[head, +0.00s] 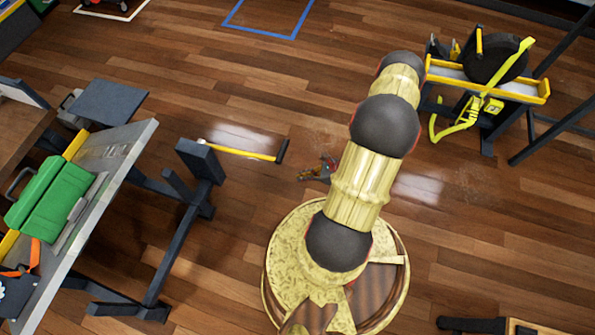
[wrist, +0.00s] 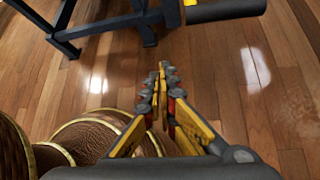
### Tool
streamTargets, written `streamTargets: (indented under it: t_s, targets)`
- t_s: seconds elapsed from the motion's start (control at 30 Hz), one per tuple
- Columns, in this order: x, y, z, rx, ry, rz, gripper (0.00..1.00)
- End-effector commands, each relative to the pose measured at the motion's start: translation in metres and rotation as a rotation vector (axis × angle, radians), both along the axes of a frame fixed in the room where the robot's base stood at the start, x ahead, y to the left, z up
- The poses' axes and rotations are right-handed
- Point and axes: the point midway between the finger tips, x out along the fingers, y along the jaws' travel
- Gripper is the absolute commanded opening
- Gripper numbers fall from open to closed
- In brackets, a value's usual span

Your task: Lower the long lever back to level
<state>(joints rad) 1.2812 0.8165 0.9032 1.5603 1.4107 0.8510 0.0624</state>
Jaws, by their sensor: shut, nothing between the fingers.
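The long lever (head: 240,151) is a yellow bar with a dark crosswise grip (head: 281,151) at its free end. It reaches right from a dark block (head: 200,160) on a dark stand. Seen from above, its tilt is hard to judge. In the wrist view the dark grip (wrist: 225,10) crosses the top right, with a bit of yellow bar. My gripper (wrist: 163,70) has its fingers together and empty, apart from the grip and pointing at the floor below it in the picture. In the head view my gripper (head: 318,170) shows small beside my arm, just right of the grip.
A workbench (head: 130,160) with a green toolbox (head: 52,200) stands at the left. A dark frame with a black reel (head: 498,60) and yellow strap (head: 465,118) stands at the upper right. Dark stand legs (wrist: 140,20) show in the wrist view. Floor between is clear.

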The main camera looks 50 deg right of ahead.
Motion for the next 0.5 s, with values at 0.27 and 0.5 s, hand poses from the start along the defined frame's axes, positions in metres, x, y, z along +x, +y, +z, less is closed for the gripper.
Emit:
streamTargets:
  t_s: [0.27, 0.5]
  targets:
    - [0.008, -0.024, -0.004, -0.012, 0.018, -0.09, 0.0]
    - [0.009, -0.024, -0.003, -0.012, 0.017, -0.088, 0.0]
